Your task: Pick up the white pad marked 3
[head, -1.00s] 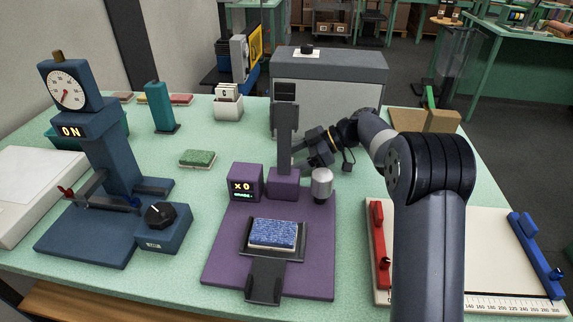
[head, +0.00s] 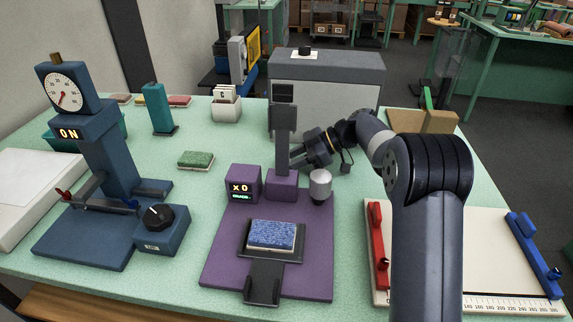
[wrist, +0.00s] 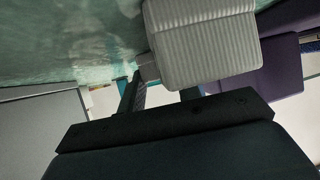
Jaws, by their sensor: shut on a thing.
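My gripper (head: 298,158) is low over the table behind the dark column of the purple machine, which partly hides it in the head view. In the wrist view my gripper (wrist: 160,85) is shut on a pale grey-white ribbed pad (wrist: 205,45), held at the fingertips. I see no number on the pad from this side, so I cannot tell whether it is the pad marked 3. The held pad is hidden in the head view.
The purple machine (head: 222,270) carries a blue pad (head: 272,234). A green pad (head: 196,159) lies left of it. A white card holder (head: 227,108) and a large grey cabinet (head: 345,95) stand behind. A blue dial stand (head: 85,240) is at left, a white board (head: 480,255) at right.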

